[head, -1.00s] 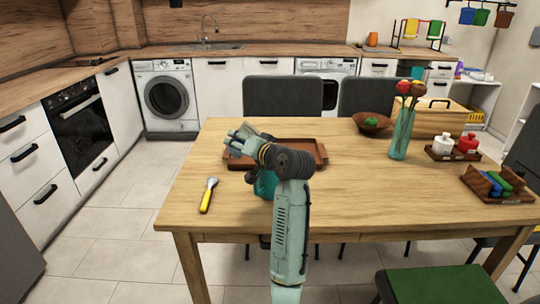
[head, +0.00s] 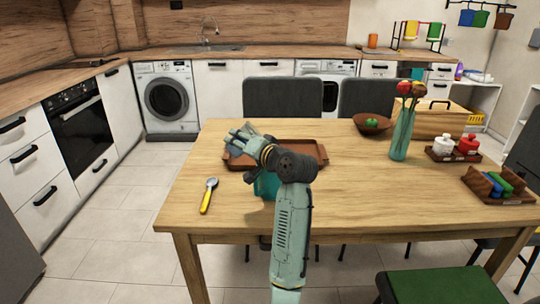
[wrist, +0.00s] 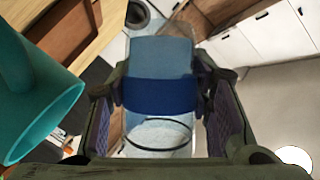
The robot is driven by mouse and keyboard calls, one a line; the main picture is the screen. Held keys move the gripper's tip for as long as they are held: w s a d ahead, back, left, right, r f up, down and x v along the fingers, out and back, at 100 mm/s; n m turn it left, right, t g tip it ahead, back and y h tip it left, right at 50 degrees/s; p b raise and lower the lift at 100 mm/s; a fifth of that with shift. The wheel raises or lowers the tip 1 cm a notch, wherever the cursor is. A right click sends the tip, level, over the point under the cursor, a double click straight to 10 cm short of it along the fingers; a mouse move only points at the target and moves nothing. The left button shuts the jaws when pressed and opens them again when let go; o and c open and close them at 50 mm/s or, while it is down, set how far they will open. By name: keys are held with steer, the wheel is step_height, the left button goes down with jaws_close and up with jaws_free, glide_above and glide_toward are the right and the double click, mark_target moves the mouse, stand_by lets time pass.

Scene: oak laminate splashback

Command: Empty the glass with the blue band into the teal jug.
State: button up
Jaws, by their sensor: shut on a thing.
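The glass with the blue band (wrist: 160,95) is held between the two fingers of my gripper (wrist: 160,88) in the wrist view. The fingers press on its sides at the band. A curved dark line and a pale area show in its near part; I cannot tell how much it holds. The teal jug (wrist: 38,95) is close at the left in the wrist view, its rim apart from the glass. In the head view the jug (head: 265,186) stands on the table, partly hidden behind my arm. My gripper (head: 240,140) is above and left of it, tipped sideways.
A brown tray (head: 312,151) lies behind the jug. A spoon with a yellow handle (head: 206,200) lies to the left. A teal vase with flowers (head: 401,135), a wooden bowl (head: 371,124) and a caddy of bottles (head: 452,153) stand to the right. The table's front middle is clear.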

steer(key=shift+r+m, duration=0.3)
steer(key=shift+f+m+t+y+b, duration=0.3)
steer(key=shift+m+b, duration=0.35)
steer(key=shift+m, duration=0.1)
steer(key=shift+f+m+t+y+b, duration=0.3)
steer(key=shift+m+b, duration=0.35)
steer(key=shift+m, duration=0.1)
stand_by(1.4)
steer(key=shift+w+d+r+m+p, duration=0.2)
steer(key=shift+d+r+m+p, duration=0.4)
steer(key=shift+m, duration=0.2)
stand_by(0.6)
steer(key=shift+d+r+m+t+y+p, duration=0.15)
steer(key=shift+r+m+t+y+p, duration=0.15)
steer(key=shift+m, duration=0.25)
steer(key=shift+d+r+m+t+y+p, duration=0.2)
steer(key=shift+m+p, duration=0.1)
steer(key=shift+m, duration=0.25)
stand_by(0.5)
